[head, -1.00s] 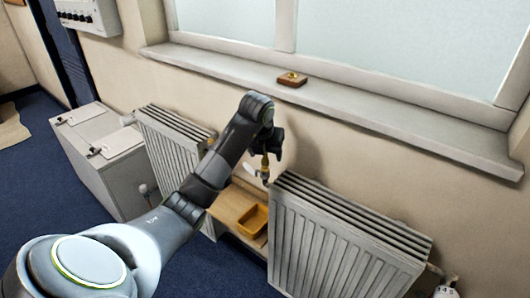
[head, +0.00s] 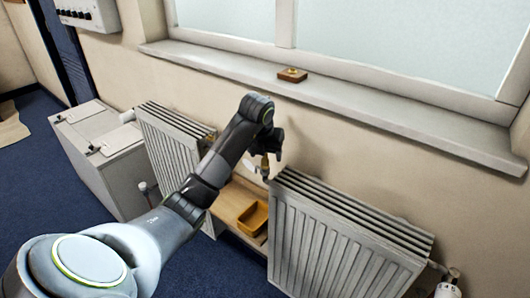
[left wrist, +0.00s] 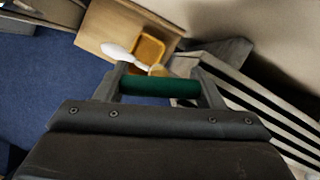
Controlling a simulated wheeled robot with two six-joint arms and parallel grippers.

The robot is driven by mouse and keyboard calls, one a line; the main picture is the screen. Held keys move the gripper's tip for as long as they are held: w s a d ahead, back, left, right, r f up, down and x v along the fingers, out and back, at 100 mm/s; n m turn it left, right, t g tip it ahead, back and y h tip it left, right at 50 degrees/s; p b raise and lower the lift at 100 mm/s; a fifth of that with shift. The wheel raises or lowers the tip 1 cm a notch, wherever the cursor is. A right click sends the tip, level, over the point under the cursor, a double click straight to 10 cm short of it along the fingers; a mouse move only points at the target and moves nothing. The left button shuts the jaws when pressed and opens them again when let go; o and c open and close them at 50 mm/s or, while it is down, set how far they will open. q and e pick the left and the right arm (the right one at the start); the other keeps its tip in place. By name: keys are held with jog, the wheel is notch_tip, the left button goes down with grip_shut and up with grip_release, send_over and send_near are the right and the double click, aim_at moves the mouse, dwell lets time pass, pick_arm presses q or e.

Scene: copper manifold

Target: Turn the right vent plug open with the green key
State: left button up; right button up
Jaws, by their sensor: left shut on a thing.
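My left gripper (head: 266,152) is above the near-left top corner of the right radiator (head: 340,240), where the right vent plug would be. It is shut on the green key; the key's green grip (left wrist: 160,87) lies across between the two fingers in the left wrist view. A brass-coloured part (left wrist: 158,70) shows just beyond the grip. A pale, elongated piece (left wrist: 118,52) sticks out to its left. The plug is too small and covered to make out, so I cannot tell whether the key is seated on it. My right gripper is not in view.
A yellow tray (head: 245,221) stands on a wooden shelf (head: 229,206) between the right radiator and the left radiator (head: 168,145). A small wooden block with a brass piece (head: 292,75) sits on the windowsill (head: 400,115). A grey cabinet (head: 95,160) stands far left.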

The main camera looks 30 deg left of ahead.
pick_arm(q)
jog(key=shift+f, duration=0.1)
jog(key=o, duration=1)
jog(key=p+v, duration=1.5)
jog(key=v, duration=0.2)
jog(key=shift+s+d, duration=0.1)
dwell(0.3)
